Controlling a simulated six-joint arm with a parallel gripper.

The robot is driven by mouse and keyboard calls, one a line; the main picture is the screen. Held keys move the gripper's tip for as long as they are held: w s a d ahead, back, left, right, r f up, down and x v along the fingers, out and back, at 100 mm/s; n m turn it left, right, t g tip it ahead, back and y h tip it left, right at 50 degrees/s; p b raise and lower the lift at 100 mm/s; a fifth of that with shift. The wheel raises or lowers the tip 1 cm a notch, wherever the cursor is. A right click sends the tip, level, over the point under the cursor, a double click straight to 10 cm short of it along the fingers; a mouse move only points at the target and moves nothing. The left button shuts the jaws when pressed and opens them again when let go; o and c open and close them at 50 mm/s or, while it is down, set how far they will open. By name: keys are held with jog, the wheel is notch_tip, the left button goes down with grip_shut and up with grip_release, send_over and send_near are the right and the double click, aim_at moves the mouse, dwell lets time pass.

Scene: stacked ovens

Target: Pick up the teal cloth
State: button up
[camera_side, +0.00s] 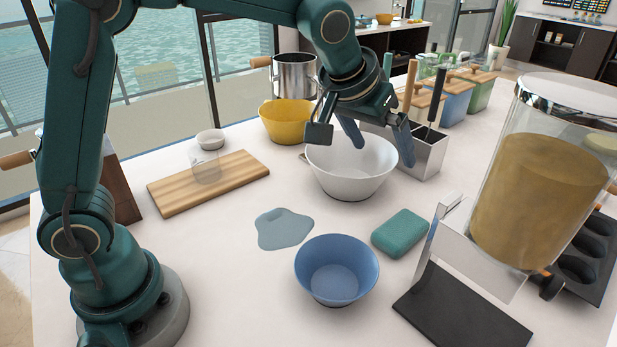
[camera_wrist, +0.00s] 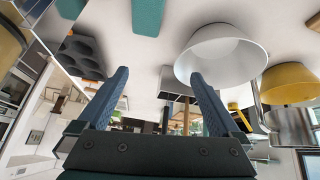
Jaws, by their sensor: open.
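The teal cloth (camera_side: 400,233) lies folded into a thick, rounded block on the white counter, right of the blue bowl (camera_side: 337,270). In the wrist view, the teal cloth (camera_wrist: 149,15) shows at the top edge, partly cut off. My gripper (camera_side: 384,154) is open, with nothing between its fingers. It hangs above or near the back of the white bowl (camera_side: 350,170), well apart from the cloth. The two fingers of my gripper (camera_wrist: 158,73) also show spread apart in the wrist view.
A glass dispenser (camera_side: 540,190) on a stand with a dark base (camera_side: 460,310) rises right of the cloth. A flat grey-blue patch (camera_side: 283,229) lies left of it. Behind are a yellow bowl (camera_side: 286,122) and a utensil holder (camera_side: 425,155). A cutting board (camera_side: 210,184) lies left.

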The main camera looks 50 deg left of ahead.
send_over(399, 229)
jog(key=s+a, duration=0.2)
notch_tip(399, 229, down, 6)
jog(key=r, duration=0.1)
jog(key=f, duration=0.2)
jog(key=d+f+g, duration=0.1)
jog(key=f, duration=0.1)
jog(key=d+f+m+g, duration=0.1)
jog(key=f, duration=0.1)
jog(key=shift+s+f, duration=0.15)
jog(key=shift+f, duration=0.15)
jog(key=shift+x, duration=2.35)
jog(key=c, duration=1.2)
notch_tip(399, 229, up, 10)
jog(key=shift+r, duration=0.1)
